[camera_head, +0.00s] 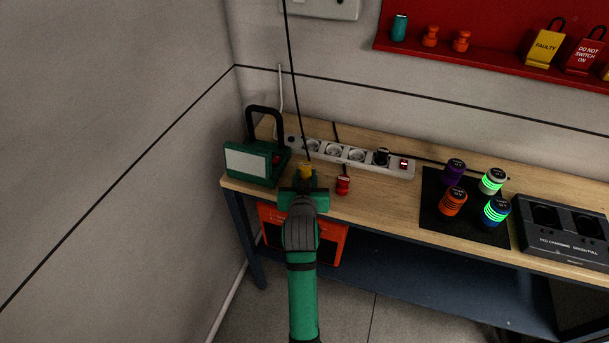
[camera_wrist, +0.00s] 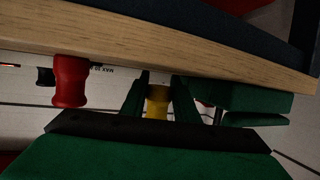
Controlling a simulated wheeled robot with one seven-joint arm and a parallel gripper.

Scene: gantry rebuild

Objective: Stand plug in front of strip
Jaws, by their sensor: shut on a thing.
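The white power strip (camera_head: 358,156) lies along the back of the workbench. A black plug (camera_head: 382,157) sits in a socket towards its right end. My gripper (camera_head: 305,178) is at the front left part of the strip, shut on a yellow plug (camera_head: 305,168). A black cord runs up from around this plug. In the wrist view the yellow plug (camera_wrist: 157,103) shows between both fingers (camera_wrist: 159,94). Whether its end touches the bench top is hidden. A red plug (camera_head: 343,185) stands in front of the strip, right of my gripper; it also shows in the wrist view (camera_wrist: 70,82).
A green lamp-like box (camera_head: 247,162) with a black handle stands close left of my gripper. A black mat (camera_head: 433,211) with several coloured cylinders and a dark charger (camera_head: 567,237) are at right. A red shelf (camera_head: 480,67) hangs above. Bench space between red plug and mat is clear.

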